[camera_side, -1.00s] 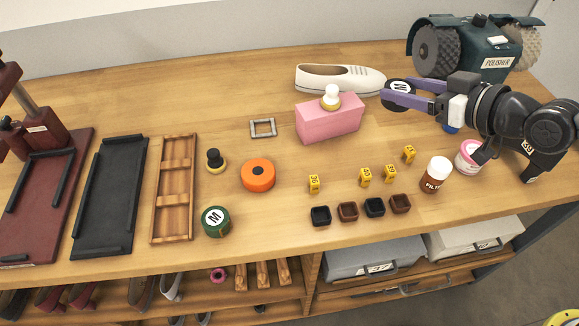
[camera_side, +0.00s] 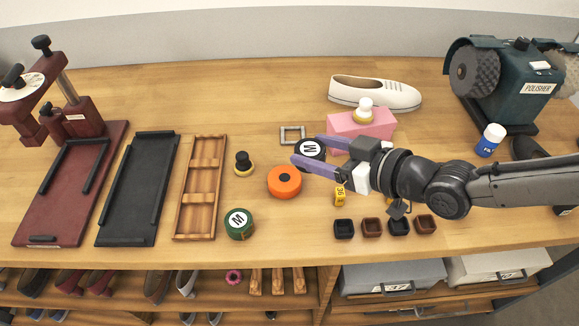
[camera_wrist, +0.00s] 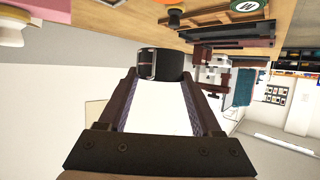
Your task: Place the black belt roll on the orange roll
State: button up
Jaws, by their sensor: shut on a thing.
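The black belt roll (camera_side: 310,149), with a white M label on its top, is held between the two purple fingers of my gripper (camera_side: 308,154). It also shows between the fingertips in the wrist view (camera_wrist: 161,64). The orange roll (camera_side: 284,182) lies flat on the bench, with a dark hole in its middle. In the side view the belt roll appears just above and to the right of the orange roll, apart from it. The wrist view shows the belt roll raised above the bench. The orange roll is hard to make out in the wrist view.
A green M roll (camera_side: 239,224) and a black-knobbed jar (camera_side: 243,163) stand left of the orange roll. A grey buckle frame (camera_side: 292,135) lies behind it. A pink box (camera_side: 358,128) is behind my gripper. Several small cups (camera_side: 372,228) are in front. A wooden tray (camera_side: 201,187) lies left.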

send_over(290, 181)
notch_tip(290, 181, down, 6)
jog(key=shift+s, duration=0.1)
jog(key=shift+f, duration=1.65)
jog(key=shift+f, duration=0.2)
jog(key=o, duration=1.4)
jog(key=shift+o, duration=0.2)
jog(key=shift+r, duration=0.1)
jog(key=shift+d+r, duration=0.1)
jog(key=shift+r, duration=0.05)
jog(key=v, duration=1.1)
jog(key=shift+s+d, duration=0.25)
jog(key=shift+s, duration=0.05)
